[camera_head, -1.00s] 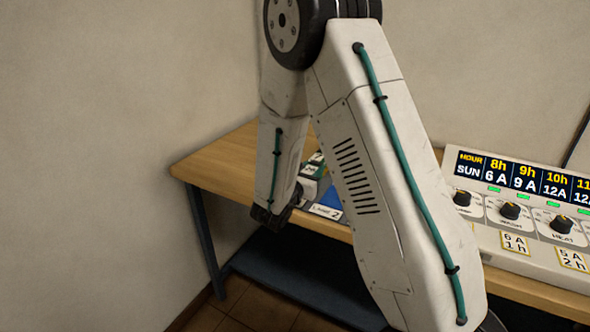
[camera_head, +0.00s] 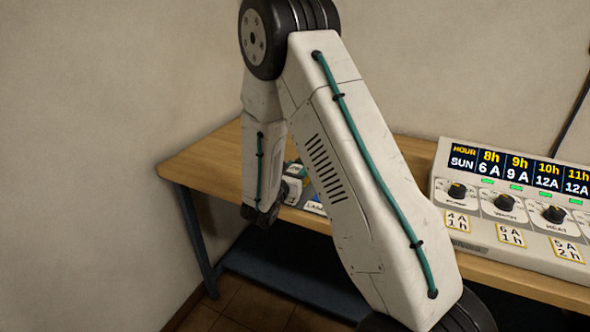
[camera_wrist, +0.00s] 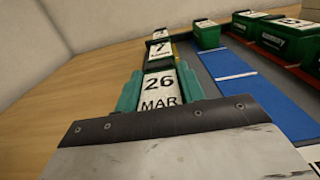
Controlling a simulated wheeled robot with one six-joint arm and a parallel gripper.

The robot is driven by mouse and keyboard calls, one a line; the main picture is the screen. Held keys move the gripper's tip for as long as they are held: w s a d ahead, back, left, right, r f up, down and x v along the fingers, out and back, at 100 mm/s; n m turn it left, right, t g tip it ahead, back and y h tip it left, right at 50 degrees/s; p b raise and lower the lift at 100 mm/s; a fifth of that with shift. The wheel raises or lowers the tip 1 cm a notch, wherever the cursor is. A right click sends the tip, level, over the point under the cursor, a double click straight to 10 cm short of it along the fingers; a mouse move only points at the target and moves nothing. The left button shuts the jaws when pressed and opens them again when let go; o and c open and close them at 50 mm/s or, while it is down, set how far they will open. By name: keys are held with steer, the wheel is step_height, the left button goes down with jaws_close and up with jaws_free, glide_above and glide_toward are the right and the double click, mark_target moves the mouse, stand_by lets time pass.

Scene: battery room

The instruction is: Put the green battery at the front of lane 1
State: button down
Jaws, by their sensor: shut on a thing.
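My gripper (camera_wrist: 160,88) shows in the wrist view with two teal fingers shut on the sides of a battery (camera_wrist: 159,92). Its white label reads 26 MAR, and little of its green body shows. In line beyond it stands a battery (camera_wrist: 159,48) with a white label marked 7, and another (camera_wrist: 160,33) farther back. A gap between the held battery and the row cannot be judged. The lane number under the held battery is not readable.
To the right lie a blue strip (camera_wrist: 235,80), a red divider (camera_wrist: 275,65) and several green batteries, one (camera_wrist: 207,36) standing apart. The wooden table (camera_head: 195,160) carries a control panel (camera_head: 510,205) at right. A wall borders the left.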

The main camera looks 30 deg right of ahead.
steer(key=shift+f, duration=0.1)
steer(key=c, duration=0.9)
jaws_free()
steer(key=shift+o, duration=0.2)
